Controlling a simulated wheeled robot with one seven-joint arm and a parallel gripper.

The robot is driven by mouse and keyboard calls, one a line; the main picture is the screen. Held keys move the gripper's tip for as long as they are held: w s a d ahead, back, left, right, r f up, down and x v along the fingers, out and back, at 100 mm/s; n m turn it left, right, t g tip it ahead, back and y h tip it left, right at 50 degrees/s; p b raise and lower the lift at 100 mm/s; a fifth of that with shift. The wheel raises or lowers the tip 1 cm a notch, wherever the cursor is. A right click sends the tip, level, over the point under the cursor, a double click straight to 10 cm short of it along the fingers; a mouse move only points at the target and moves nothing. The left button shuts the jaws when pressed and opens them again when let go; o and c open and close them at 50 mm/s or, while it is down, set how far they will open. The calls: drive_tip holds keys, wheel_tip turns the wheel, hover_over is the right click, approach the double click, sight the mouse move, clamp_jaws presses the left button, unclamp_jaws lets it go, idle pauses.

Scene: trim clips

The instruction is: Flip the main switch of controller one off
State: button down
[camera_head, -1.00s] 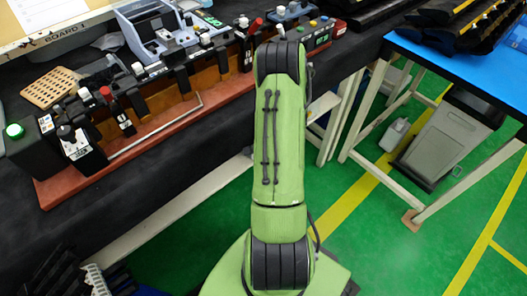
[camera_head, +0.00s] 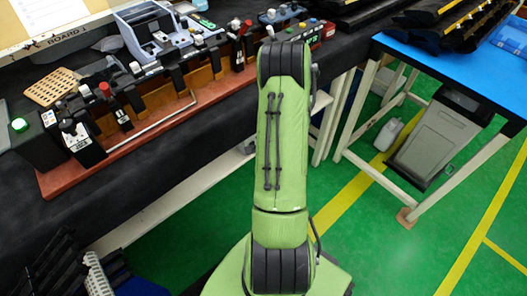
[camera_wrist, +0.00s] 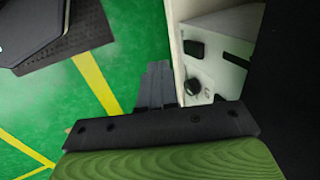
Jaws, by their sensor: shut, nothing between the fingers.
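A pale panel (camera_wrist: 215,60) stands right of centre in the wrist view. It carries a black square switch-like part (camera_wrist: 193,48) and a round black knob (camera_wrist: 193,87). I cannot tell which controller it belongs to. My gripper (camera_wrist: 158,72) is shut and empty, its grey fingers just left of the panel; whether they touch it is unclear. In the head view a row of black control boxes stands on a reddish base, one of them with a white-labelled front (camera_head: 76,137) at the left end. My arm hides the gripper there.
A green lamp (camera_head: 20,125) sits at the left end of the row, with a perforated tan board (camera_head: 51,87) behind. A blue-topped table (camera_head: 450,62) stands at right, with a grey bin (camera_head: 433,143) under it. Green floor is open at front right.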

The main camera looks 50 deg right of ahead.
drive_tip(key=w+p+v, duration=0.1)
drive_tip(key=p+v, duration=0.1)
drive_tip(key=v, duration=0.7)
drive_tip(key=shift+w+d+r+p, duration=0.15)
drive_tip(key=shift+d+r+p, duration=0.1)
drive_tip(key=shift+r+p, duration=0.1)
